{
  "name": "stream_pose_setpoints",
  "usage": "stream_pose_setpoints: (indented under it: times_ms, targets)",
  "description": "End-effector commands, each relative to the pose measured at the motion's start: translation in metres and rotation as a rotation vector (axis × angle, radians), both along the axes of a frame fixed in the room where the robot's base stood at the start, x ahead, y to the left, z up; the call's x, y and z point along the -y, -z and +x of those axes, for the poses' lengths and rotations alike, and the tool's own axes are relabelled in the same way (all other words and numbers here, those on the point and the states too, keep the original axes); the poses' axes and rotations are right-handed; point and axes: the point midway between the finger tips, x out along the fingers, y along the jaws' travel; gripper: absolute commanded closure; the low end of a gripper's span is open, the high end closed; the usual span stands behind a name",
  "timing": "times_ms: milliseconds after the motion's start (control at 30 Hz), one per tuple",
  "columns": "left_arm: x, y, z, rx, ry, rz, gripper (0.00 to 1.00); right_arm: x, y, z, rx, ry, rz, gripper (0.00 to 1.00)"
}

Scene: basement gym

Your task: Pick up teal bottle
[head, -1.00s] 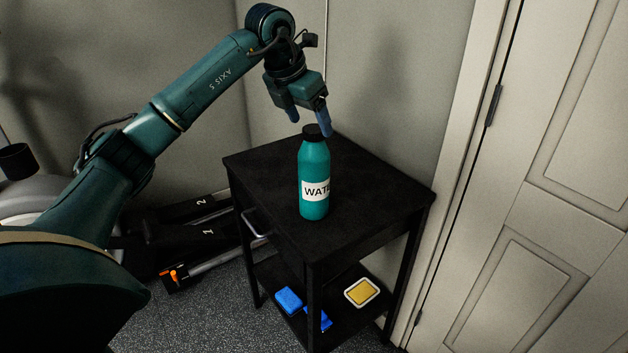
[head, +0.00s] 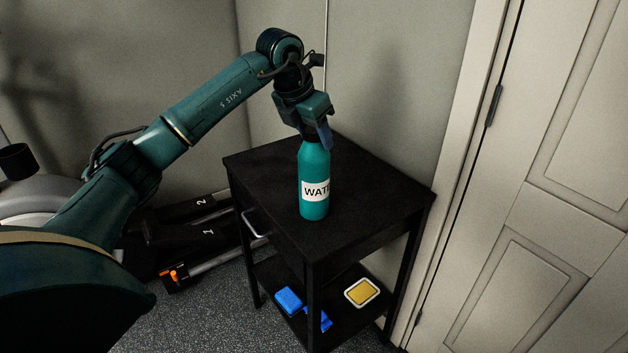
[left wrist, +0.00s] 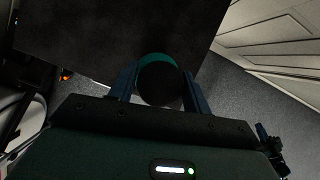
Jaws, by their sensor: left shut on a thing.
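The teal bottle (head: 314,172), with a white label reading "WAT", stands upright on the black side table (head: 262,170). My left gripper (head: 315,138) comes down from above and is shut on the top of the bottle, with a blue finger showing at the right of its neck. The gripper hides most of the dark cap in the head view. In the left wrist view the dark cap (left wrist: 160,82) and teal shoulder of the bottle sit between the two blue fingers (left wrist: 160,88). My right gripper is not in view.
The table's lower shelf holds blue items (head: 289,300) and a yellow item with a white rim (head: 361,292). A pale panelled door (head: 545,210) stands close on the right. Gym equipment (head: 185,230) lies on the left. The tabletop around the bottle is clear.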

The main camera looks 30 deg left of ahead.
Motion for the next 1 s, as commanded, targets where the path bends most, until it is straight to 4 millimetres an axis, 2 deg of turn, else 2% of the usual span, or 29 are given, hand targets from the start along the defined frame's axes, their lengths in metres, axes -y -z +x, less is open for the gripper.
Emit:
stream_pose_setpoints:
  times_ms: [33,300,567,667,1000]
  targets:
    - [0.0,0.0,0.0,0.001,0.0,0.0,0.68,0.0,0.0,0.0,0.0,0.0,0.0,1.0]
    - [0.0,-0.001,0.0,0.002,0.0,0.0,0.89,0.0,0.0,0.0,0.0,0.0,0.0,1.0]
    - [0.0,-0.005,0.0,0.004,0.0,-0.001,0.89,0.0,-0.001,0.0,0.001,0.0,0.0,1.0]
    - [0.0,-0.018,0.001,0.005,0.0,0.0,0.89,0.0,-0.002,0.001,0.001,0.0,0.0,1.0]
    - [0.0,-0.084,0.001,0.006,0.0,-0.001,0.89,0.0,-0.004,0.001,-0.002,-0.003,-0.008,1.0]
